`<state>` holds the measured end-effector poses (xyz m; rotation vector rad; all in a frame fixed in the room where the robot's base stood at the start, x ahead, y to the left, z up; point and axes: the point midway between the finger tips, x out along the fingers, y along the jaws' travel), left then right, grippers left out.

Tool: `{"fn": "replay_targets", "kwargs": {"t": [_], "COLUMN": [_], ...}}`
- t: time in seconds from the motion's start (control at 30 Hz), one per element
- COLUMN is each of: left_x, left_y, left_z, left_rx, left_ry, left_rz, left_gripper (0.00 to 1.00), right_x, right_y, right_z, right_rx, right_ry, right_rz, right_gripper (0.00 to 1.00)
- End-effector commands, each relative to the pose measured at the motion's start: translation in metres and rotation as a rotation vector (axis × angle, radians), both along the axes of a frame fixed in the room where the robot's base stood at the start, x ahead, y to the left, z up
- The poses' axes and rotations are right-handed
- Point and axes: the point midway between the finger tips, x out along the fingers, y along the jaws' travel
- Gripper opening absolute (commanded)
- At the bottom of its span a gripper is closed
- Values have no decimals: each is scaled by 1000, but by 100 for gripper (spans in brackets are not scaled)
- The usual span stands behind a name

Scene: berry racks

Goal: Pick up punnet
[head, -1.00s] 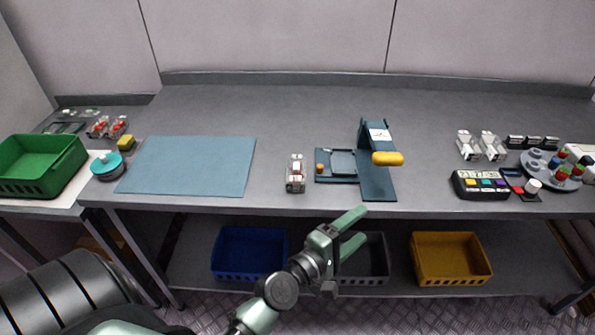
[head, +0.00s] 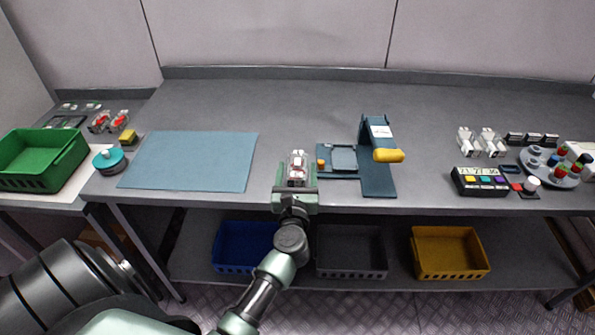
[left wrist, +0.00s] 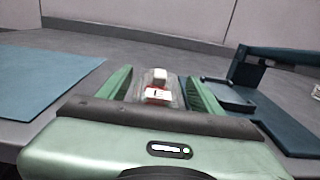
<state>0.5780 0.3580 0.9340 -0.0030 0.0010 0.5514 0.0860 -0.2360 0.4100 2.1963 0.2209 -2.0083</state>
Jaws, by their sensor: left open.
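The punnet (head: 298,168), a small clear box with red contents and a white label, sits on the grey worktop near its front edge. In the left wrist view the punnet (left wrist: 157,88) lies between the two green fingers, with a gap visible on each side. My left gripper (head: 297,178) is open around the punnet, coming from the front edge. In the left wrist view its fingers (left wrist: 160,92) point forward along both sides. The lower part of the punnet is hidden by the gripper body. My right gripper does not show.
A dark blue press with a yellow handle (head: 389,156) stands just right of the punnet. A blue mat (head: 190,160) lies to the left. A green crate (head: 42,160) stands far left. Blue, grey and yellow bins sit on the lower shelf (head: 300,277).

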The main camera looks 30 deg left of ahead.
Motion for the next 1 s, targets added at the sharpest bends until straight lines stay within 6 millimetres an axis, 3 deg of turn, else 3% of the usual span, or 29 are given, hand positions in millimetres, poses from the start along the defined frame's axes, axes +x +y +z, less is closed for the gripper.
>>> {"fn": "replay_targets", "kwargs": {"t": [0.2, 0.47, 0.5, 0.7, 1.0], "left_x": [25, 29, 29, 28, 28], "left_y": [16, 18, 18, 18, 18], "left_z": [-1, -2, -2, -2, 1], "left_rx": [4, 3, 3, 3, 3], "left_ry": [0, -1, -1, -1, -1], "left_rz": [-1, -1, -1, -1, -1], "left_gripper": [65, 65, 63, 9, 9], "right_x": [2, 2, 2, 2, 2], "right_y": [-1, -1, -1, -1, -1], "right_z": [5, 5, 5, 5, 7], "right_rx": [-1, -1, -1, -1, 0], "right_ry": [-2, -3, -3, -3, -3], "right_rz": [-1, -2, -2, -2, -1], "right_gripper": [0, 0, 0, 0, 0]}}
